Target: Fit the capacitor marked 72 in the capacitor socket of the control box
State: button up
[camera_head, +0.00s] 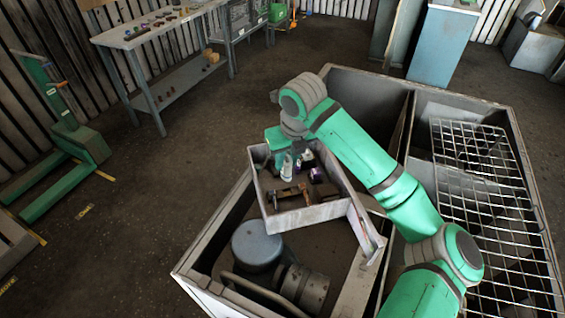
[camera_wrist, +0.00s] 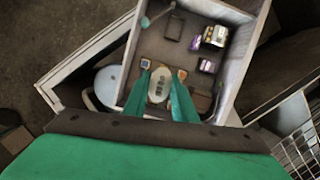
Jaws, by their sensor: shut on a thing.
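My gripper (camera_wrist: 163,70) has its two green fingers shut on a pale oval capacitor (camera_wrist: 159,88). Dark marks show on its top, too small to read as 72. In the head view my gripper (camera_head: 287,148) reaches down into the control box (camera_head: 305,217), a grey open-topped box. The capacitor's pale side (camera_head: 287,167) shows below the fingers there. The box's rim also shows in the wrist view (camera_wrist: 246,60). A dark rectangular frame (camera_wrist: 174,27) lies on the box floor beyond the capacitor; I cannot tell whether it is the socket. The capacitor's lower end is hidden.
Inside the box are a purple-and-yellow part (camera_wrist: 214,37), a small purple part (camera_wrist: 207,65) and a brown block (camera_head: 288,196). The large housing (camera_head: 186,270) surrounds the box, with a round grey drum (camera_head: 256,246), a motor (camera_head: 305,287) and a wire grille (camera_head: 485,200).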

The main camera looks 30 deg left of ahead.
jog(key=shift+w+a+f, duration=1.5)
jog(key=shift+w+f, duration=0.3)
jog(key=shift+f, duration=0.35)
jog(key=shift+w+a+f, duration=1.45)
jog(key=shift+w+f, duration=0.35)
jog(key=shift+f, duration=0.35)
jog(key=shift+w+a+f, duration=1.5)
jog(key=shift+w+f, duration=0.3)
jog(key=shift+f, duration=0.35)
jog(key=shift+f, duration=0.15)
jog(key=o, duration=0.9)
jog(key=shift+c, duration=0.2)
jog(key=v, duration=1.2)
